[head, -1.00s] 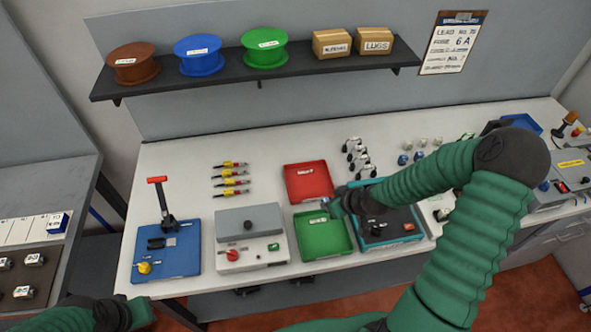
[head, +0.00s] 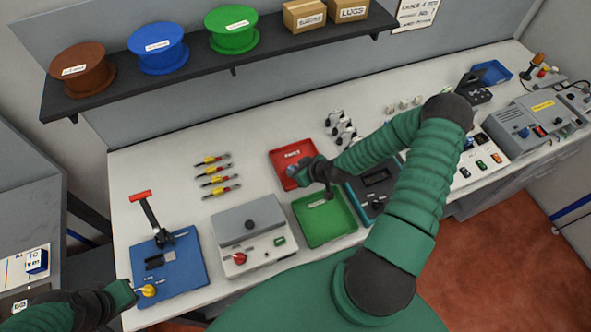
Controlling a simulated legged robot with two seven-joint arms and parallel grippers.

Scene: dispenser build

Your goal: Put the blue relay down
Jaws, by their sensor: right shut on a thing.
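My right gripper (head: 298,173) is over the red tray (head: 279,154), shut on a small bluish thing (head: 291,170) that I take to be the blue relay. The relay is mostly hidden by the fingers. I cannot tell whether it touches the tray floor. The green tray (head: 321,233) lies just in front, below the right wrist. My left gripper (head: 132,292) is at the lower left, beside the yellow knob of the blue base plate (head: 190,272). Its fingers are too small and dark to read.
A grey box with a red knob (head: 248,232) stands left of the green tray. A dark teal-edged fixture (head: 372,188) stands to its right. Several yellow-red tools (head: 218,175) lie behind. A shelf with spools (head: 158,47) overhangs the back. Bare bench shows left of the tools.

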